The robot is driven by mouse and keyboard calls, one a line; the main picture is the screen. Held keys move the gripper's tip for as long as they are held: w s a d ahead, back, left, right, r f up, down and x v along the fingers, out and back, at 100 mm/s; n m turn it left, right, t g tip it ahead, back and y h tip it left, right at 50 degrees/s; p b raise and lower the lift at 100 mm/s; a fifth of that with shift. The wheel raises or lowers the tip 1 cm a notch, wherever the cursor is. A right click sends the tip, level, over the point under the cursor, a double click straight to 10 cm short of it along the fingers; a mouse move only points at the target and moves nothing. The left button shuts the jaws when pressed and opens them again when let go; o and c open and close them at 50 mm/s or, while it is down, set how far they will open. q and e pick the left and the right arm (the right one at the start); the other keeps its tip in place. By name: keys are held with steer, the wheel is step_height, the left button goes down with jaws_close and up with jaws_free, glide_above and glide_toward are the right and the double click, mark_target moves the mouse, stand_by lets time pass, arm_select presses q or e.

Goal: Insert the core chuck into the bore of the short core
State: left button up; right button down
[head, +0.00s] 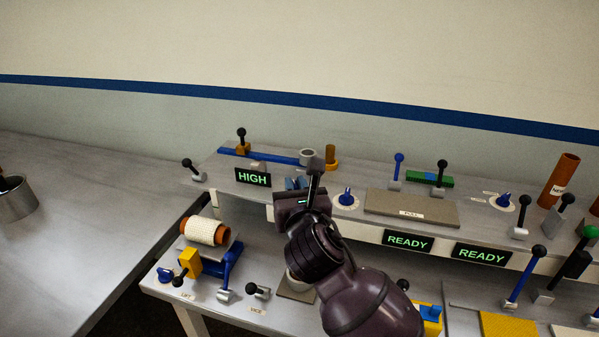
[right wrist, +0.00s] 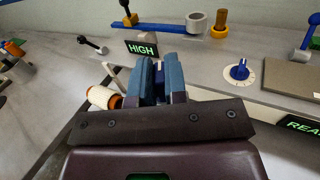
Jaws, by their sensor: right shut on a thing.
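My right gripper (head: 297,183) is above the front edge of the raised shelf, and its blue fingers (right wrist: 161,80) show in the right wrist view. They are shut on a small dark blue piece (right wrist: 160,88), mostly hidden between them. I cannot tell whether it is the core chuck. A cream roll with orange ends (head: 207,231) lies at the lower left, apart from the gripper; it also shows in the right wrist view (right wrist: 103,97). A brown tube (head: 564,175) stands upright at the right. I cannot tell which is the short core. My left gripper is not in view.
A blue bar (head: 262,154) with a grey ring (head: 308,157) and an orange post (head: 331,157) lie behind the gripper. Blue and yellow fixtures and several knobbed levers crowd the bench. The left table is mostly clear.

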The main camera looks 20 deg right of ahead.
steer(key=w+r+h, duration=0.1)
steer(key=a+r+m+h, duration=0.1)
steer(key=shift+w+r+m, duration=0.3)
steer(key=shift+w+r, duration=0.05)
steer(key=shift+w, duration=0.05)
steer(key=m+h, duration=0.1)
steer(key=d+m+g+h, duration=0.1)
steer(key=h, duration=0.1)
steer(key=f+m+g+h, duration=0.1)
steer(key=shift+w+d+h+p, duration=0.2)
steer(key=shift+d+h+p, duration=0.05)
steer(key=shift+h+p, duration=0.15)
steer(key=shift+s+d+f+m+g+h, duration=0.25)
steer(key=shift+d+f+m+g+h, duration=0.15)
steer(key=shift+d+h, duration=0.1)
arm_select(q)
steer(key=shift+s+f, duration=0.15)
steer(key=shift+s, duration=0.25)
arm_select(e)
steer(key=shift+r, duration=0.1)
